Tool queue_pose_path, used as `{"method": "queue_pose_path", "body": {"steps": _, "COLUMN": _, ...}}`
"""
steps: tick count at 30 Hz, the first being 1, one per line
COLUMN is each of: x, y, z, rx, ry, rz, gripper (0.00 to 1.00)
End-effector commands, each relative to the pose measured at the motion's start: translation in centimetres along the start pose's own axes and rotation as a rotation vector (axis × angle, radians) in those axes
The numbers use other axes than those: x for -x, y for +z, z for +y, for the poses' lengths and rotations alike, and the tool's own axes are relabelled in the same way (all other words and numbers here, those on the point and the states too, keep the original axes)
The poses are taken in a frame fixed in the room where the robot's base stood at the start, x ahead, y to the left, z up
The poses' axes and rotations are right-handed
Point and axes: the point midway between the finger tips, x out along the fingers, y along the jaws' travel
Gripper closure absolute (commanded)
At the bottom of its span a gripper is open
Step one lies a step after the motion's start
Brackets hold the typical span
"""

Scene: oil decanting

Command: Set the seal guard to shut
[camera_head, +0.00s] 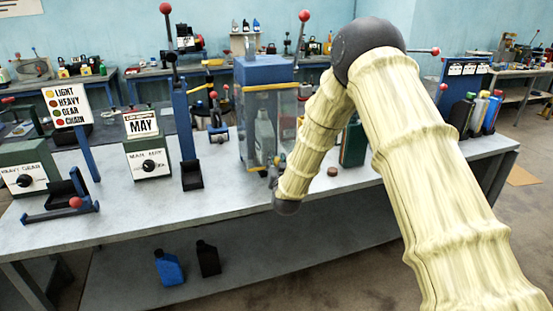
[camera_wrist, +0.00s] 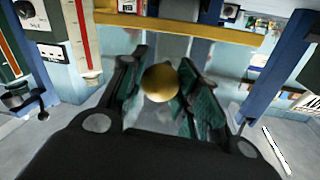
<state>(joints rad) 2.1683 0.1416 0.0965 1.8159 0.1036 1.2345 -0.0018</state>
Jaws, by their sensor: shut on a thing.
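The seal guard (camera_head: 272,115) is a clear panel with yellow edging on the blue-topped machine in the middle of the bench. A grey bottle (camera_head: 264,135) shows behind the clear panel. In the wrist view, a round yellow knob (camera_wrist: 160,83) sits between the green-padded fingers of my gripper (camera_wrist: 163,68), in front of the clear panel. My gripper is shut on this knob. A yellow bar (camera_wrist: 190,27) crosses above it. In the head view my arm hides part of the machine's right side, and the gripper itself is hard to make out.
A blue lever post (camera_head: 187,135) stands left of the machine. The MAY sign box (camera_head: 150,160) is further left. A dark green container (camera_head: 353,145) and a brown cap (camera_head: 332,171) are right of my wrist. The bench front (camera_head: 215,207) is clear.

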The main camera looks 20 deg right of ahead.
Motion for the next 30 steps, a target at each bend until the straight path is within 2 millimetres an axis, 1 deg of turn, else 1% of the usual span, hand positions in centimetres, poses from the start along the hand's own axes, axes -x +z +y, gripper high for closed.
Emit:
{"method": "queue_pose_path", "body": {"steps": 1, "x": 0.1, "y": 1.5, "z": 0.3, "rx": 0.0, "ry": 0.001, "rz": -0.003, "gripper": 1.0}}
{"method": "queue_pose_path", "body": {"steps": 3, "x": 0.1, "y": 2.3, "z": 0.5, "rx": 0.0, "ry": 0.001, "rz": -0.004, "gripper": 1.0}}
{"method": "queue_pose_path", "body": {"steps": 7, "x": 0.1, "y": 3.4, "z": 0.7, "rx": 0.0, "ry": 0.001, "rz": -0.004, "gripper": 1.0}}
{"method": "queue_pose_path", "body": {"steps": 12, "x": 0.1, "y": 4.0, "z": 0.8, "rx": 0.0, "ry": 0.001, "rz": -0.004, "gripper": 1.0}}
{"method": "queue_pose_path", "body": {"steps": 24, "x": 0.1, "y": 4.3, "z": 0.9, "rx": 0.0, "ry": 0.001, "rz": -0.007, "gripper": 1.0}}
{"method": "queue_pose_path", "body": {"steps": 25, "x": 0.2, "y": 4.3, "z": 0.9, "rx": 0.001, "ry": 0.001, "rz": -0.008, "gripper": 0.67}}
{"method": "queue_pose_path", "body": {"steps": 28, "x": 0.1, "y": 4.3, "z": 0.9, "rx": 0.0, "ry": 0.001, "rz": -0.007, "gripper": 0.49}}
{"method": "queue_pose_path", "body": {"steps": 29, "x": 0.1, "y": 4.3, "z": 0.9, "rx": 0.0, "ry": 0.001, "rz": -0.006, "gripper": 0.46}}
{"method": "queue_pose_path", "body": {"steps": 30, "x": 0.1, "y": 4.2, "z": 0.8, "rx": 0.0, "ry": 0.001, "rz": -0.005, "gripper": 0.46}}
